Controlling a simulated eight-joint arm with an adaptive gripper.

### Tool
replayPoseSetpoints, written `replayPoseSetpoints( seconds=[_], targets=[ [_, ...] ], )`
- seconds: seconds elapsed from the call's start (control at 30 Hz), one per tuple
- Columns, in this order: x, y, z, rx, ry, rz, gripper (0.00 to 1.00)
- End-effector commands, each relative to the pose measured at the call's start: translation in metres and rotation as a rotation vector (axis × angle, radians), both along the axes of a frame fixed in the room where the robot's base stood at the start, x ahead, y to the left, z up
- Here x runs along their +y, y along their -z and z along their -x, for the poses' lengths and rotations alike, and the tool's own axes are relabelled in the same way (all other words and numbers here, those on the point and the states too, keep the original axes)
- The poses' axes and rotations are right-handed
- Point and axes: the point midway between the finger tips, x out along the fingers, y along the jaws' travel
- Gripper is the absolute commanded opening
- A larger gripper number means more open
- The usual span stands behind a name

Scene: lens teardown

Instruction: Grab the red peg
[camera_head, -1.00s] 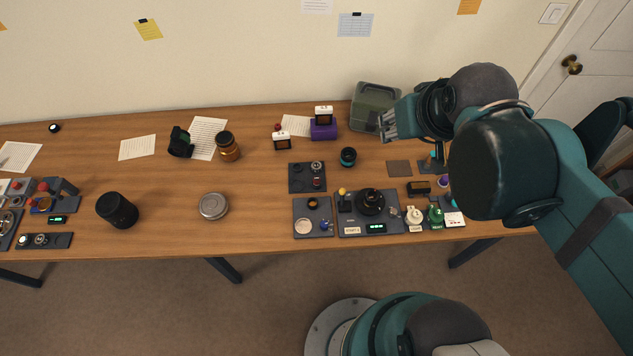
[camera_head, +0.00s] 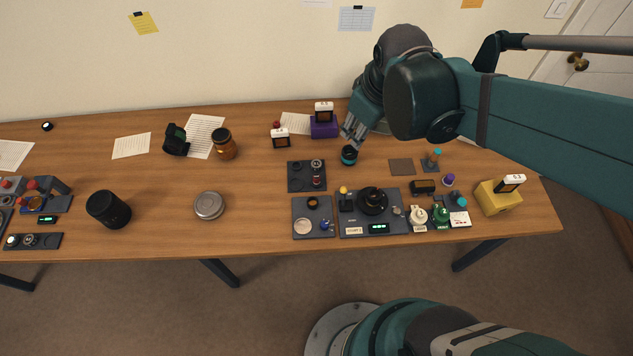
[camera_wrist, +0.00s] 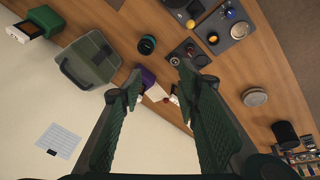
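No single object is clearly a red peg. A small red piece (camera_head: 316,183) stands on the dark square tray (camera_head: 294,187) at the middle of the table. Another small red-topped thing (camera_head: 276,125) stands further back, beside a small white-topped device (camera_head: 281,139). My gripper (camera_head: 350,139) is in the air above the back of the table, near a dark teal-ringed cylinder (camera_head: 348,156). In the wrist view my gripper (camera_wrist: 159,77) is open with nothing held. The purple block (camera_wrist: 149,79) shows between its fingers, well beyond them.
A larger dark tray (camera_head: 350,231) with a black round part and display lies in front. A brown jar (camera_head: 224,148), a silver tin (camera_head: 208,205) and a black cylinder (camera_head: 108,210) stand to the left. A green bin (camera_wrist: 90,60) is close to my gripper. Wood between tin and trays is clear.

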Motion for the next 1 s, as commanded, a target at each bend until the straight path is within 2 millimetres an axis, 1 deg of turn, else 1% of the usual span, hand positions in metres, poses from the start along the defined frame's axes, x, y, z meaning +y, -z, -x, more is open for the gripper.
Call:
replayPoseSetpoints(
  seconds=[0.03,0.53,0.77,1.0],
  targets=[
    [0.005,0.009,-0.004,0.01,-0.03,0.009,0.33],
    [0.047,0.084,-0.031,0.124,-0.353,0.099,0.33],
    [0.067,0.122,-0.039,0.176,-0.503,0.132,0.33],
    [0.088,0.164,-0.045,0.229,-0.661,0.161,0.33]
  ],
)
